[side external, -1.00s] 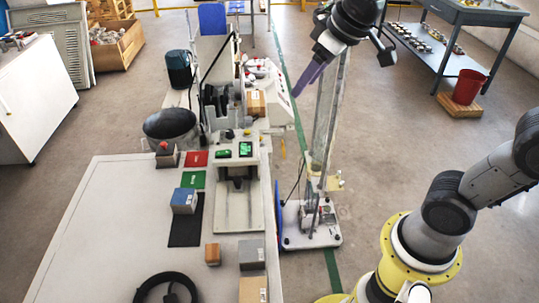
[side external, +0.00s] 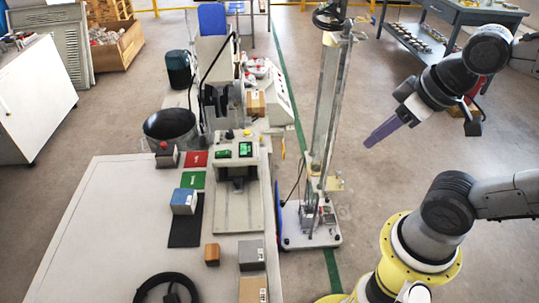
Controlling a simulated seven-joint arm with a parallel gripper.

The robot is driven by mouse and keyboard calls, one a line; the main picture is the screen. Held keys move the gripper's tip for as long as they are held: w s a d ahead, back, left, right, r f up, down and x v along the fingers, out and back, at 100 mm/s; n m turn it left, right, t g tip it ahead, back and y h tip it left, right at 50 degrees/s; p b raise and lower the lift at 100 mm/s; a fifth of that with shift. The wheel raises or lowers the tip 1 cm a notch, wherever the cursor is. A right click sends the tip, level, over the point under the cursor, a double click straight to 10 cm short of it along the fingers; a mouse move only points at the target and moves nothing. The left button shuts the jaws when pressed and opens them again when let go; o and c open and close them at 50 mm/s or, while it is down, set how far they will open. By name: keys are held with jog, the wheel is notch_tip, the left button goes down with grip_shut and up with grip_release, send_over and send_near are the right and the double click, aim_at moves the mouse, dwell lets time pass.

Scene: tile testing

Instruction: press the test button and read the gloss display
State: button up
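The testing device (side external: 236,208) stands at the right edge of the white table, with a pale bed in front. A lit green display (side external: 246,149) is on its head; its digits are too small to read. A green patch (side external: 222,155), perhaps the test button, is left of the display. I cannot tell whether it is pressed. My gripper (side external: 368,144) hangs in the air well to the right of the device, touching nothing. Its purple fingers appear together and empty, pointing down and left.
A tall clear column (side external: 325,110) on a white base stands between my gripper and the device. A blue-topped block (side external: 184,200), red tile (side external: 197,159), green tile (side external: 192,180) and black cable coil (side external: 168,288) are on the white table (side external: 95,235). A red-topped button box (side external: 166,155) stands behind.

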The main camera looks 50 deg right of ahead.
grip_shut()
dwell(1.4)
